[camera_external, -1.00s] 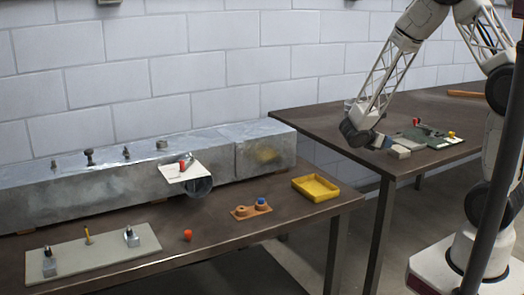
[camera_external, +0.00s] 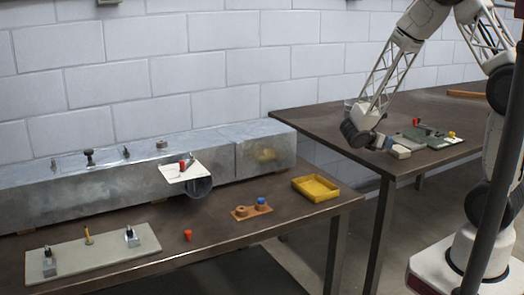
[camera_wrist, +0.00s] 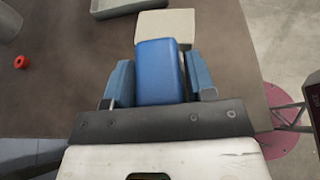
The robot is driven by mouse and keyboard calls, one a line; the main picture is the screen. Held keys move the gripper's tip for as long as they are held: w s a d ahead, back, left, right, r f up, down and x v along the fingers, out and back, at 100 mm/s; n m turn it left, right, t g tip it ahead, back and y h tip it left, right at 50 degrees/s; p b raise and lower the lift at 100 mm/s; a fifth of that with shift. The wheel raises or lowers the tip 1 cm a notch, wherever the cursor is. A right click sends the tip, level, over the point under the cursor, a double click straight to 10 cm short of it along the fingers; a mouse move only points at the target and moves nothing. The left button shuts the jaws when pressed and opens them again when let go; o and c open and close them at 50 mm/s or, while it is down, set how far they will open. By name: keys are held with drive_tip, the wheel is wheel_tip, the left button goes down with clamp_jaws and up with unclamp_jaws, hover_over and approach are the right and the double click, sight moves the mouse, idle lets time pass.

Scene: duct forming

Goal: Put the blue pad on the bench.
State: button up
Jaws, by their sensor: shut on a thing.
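The blue pad (camera_wrist: 158,70) sits between my gripper's two blue-grey fingers in the wrist view. My gripper (camera_wrist: 160,84) is shut on it. A pale beige block (camera_wrist: 166,24) shows right beyond the pad's far end; I cannot tell whether they touch. In the external view my gripper (camera_external: 388,144) is low over the front edge of the right bench (camera_external: 330,125), beside the pale block (camera_external: 401,152). The pad is small and mostly hidden there. I cannot tell whether it touches the bench top.
A grey-green tray (camera_external: 425,137) with small red and yellow items lies just right of my gripper. A red ring (camera_wrist: 21,62) lies on the bench in the wrist view. The left bench (camera_external: 215,235) holds a long metal duct (camera_external: 100,185) and a yellow tray (camera_external: 316,189).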

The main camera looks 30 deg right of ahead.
drive_tip(key=shift+w+d+f, duration=0.15)
drive_tip(key=shift+w+d, duration=0.05)
drive_tip(key=shift+w, duration=1.55)
drive_tip(key=shift+w+d+f, duration=0.15)
drive_tip(key=shift+w+f, duration=0.05)
drive_tip(key=shift+w, duration=1.55)
drive_tip(key=shift+w+d+f, duration=0.15)
drive_tip(key=shift+w+d, duration=0.05)
drive_tip(key=shift+w, duration=1.55)
drive_tip(key=shift+w, duration=0.1)
